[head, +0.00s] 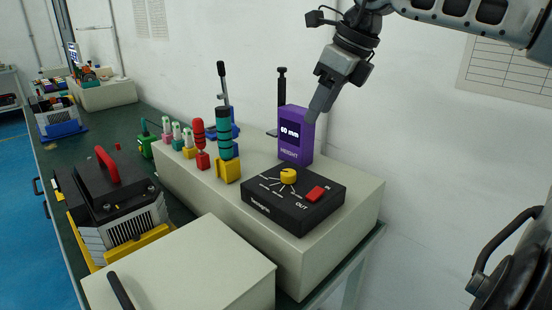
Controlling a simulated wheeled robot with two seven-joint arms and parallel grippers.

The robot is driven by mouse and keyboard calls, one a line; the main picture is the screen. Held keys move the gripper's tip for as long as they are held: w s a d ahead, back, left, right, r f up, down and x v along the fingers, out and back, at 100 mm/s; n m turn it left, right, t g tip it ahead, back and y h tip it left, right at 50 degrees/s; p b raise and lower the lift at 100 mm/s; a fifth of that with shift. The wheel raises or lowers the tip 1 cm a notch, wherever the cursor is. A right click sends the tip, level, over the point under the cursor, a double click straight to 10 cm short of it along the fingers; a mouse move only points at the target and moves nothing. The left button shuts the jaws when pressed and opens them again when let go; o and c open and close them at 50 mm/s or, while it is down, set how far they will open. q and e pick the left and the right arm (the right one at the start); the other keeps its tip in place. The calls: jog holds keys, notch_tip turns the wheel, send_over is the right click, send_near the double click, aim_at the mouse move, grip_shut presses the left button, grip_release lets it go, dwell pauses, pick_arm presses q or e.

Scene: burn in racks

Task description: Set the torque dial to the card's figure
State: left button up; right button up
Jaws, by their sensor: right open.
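A black box (276,211) with a yellow dial knob (288,176) lies on the cream cabinet top. White lines fan out around the knob; their labels are too small to read. The box also bears a red button (315,194) and the word OUT. A purple height gauge (296,147) behind it reads 60 mm. I cannot make out a card with a torque figure. My right gripper (319,108) is open and empty, pointing down over the gauge's right side, above and behind the box. My left gripper is not in view.
A teal-and-black handled tool (224,135) in a yellow base and a red-handled tool (199,135) stand left of the box. A black unit with a red handle (107,165) sits on the green bench. A lower cream box (190,265) is in front. The wall is close behind.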

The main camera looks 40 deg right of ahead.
send_near(289, 172)
jog(key=p+x, duration=0.1)
jog(key=x, duration=0.6)
jog(key=shift+s, duration=0.1)
jog(key=shift+x, duration=0.75)
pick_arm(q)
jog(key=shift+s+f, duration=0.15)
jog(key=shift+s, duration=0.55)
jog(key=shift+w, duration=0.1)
pick_arm(e)
jog(key=c, duration=1)
